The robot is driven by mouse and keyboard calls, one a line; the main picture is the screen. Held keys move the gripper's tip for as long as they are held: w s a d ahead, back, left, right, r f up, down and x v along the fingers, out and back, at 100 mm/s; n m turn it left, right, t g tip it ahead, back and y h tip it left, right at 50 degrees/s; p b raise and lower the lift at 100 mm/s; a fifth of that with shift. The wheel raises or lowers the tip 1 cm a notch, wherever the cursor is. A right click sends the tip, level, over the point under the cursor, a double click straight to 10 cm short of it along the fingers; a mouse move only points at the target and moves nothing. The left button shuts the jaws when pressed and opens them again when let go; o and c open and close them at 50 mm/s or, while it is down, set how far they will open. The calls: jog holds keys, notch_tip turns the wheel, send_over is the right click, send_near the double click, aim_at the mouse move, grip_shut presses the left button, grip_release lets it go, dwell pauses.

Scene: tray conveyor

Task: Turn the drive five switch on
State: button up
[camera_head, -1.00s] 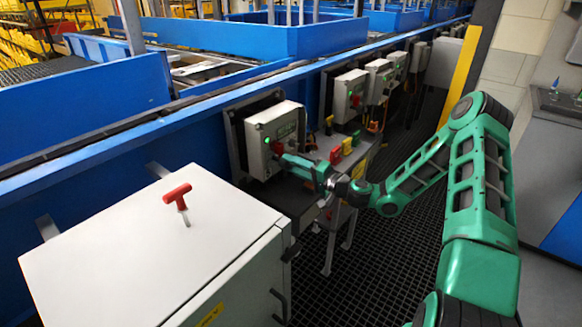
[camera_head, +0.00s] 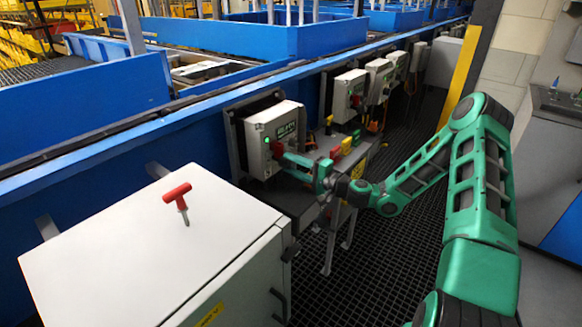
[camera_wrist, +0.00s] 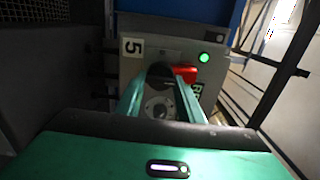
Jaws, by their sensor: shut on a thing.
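The drive five switch box (camera_head: 262,158) is a grey box on the blue conveyor's side. In the wrist view the box (camera_wrist: 138,68) bears a "5" label (camera_wrist: 133,47) and a lit green lamp (camera_wrist: 204,57). Its red switch handle (camera_wrist: 186,74) lies sideways, pointing right, in front of a round dark dial. My gripper (camera_wrist: 173,76) is shut on the red handle, with one green finger on each side. In the head view my gripper (camera_head: 283,158) reaches the box front from the right. The fingers partly hide the dial and handle.
A white cabinet (camera_head: 140,255) with a red T-handle (camera_head: 177,196) on top stands at the front left. More switch boxes (camera_head: 348,95) line the conveyor behind. Small yellow and red parts (camera_head: 347,146) stand on a grey stand just right of my gripper. Dark grating floor lies to the right.

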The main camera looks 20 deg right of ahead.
jog(key=shift+d+f, duration=0.2)
jog(key=shift+f, duration=0.05)
jog(key=o, duration=1.1)
jog(key=shift+c, duration=0.2)
jog(key=shift+r, duration=0.1)
jog(key=shift+a, duration=0.1)
jog(key=v, duration=1)
jog(key=shift+s+d, duration=0.25)
